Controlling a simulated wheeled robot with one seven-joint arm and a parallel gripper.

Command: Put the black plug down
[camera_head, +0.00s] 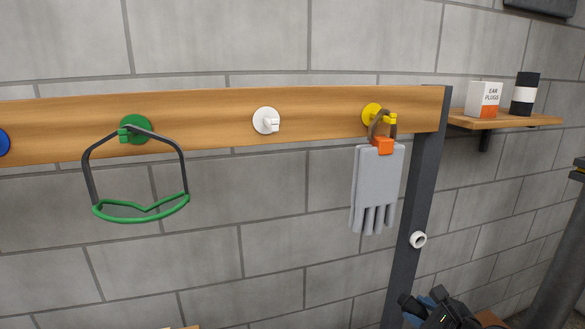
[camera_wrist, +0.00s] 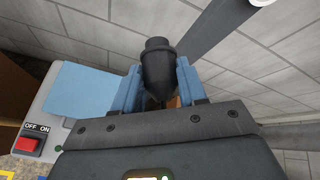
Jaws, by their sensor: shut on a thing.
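The black plug (camera_wrist: 158,68) is a dark, stepped cylinder with a narrower end at the top of the wrist view. My gripper (camera_wrist: 158,85) is shut on it, with one blue finger on each side. In the head view my gripper (camera_head: 425,302) shows at the bottom edge, right of the dark post's foot. What lies directly beneath the plug is hidden by the gripper body.
A grey box with a red OFF/ON switch (camera_wrist: 29,144) and a light blue panel (camera_wrist: 88,92) are left of my gripper. The wooden rail (camera_head: 215,118) carries grey gloves (camera_head: 377,185) and a green-banded item (camera_head: 140,212).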

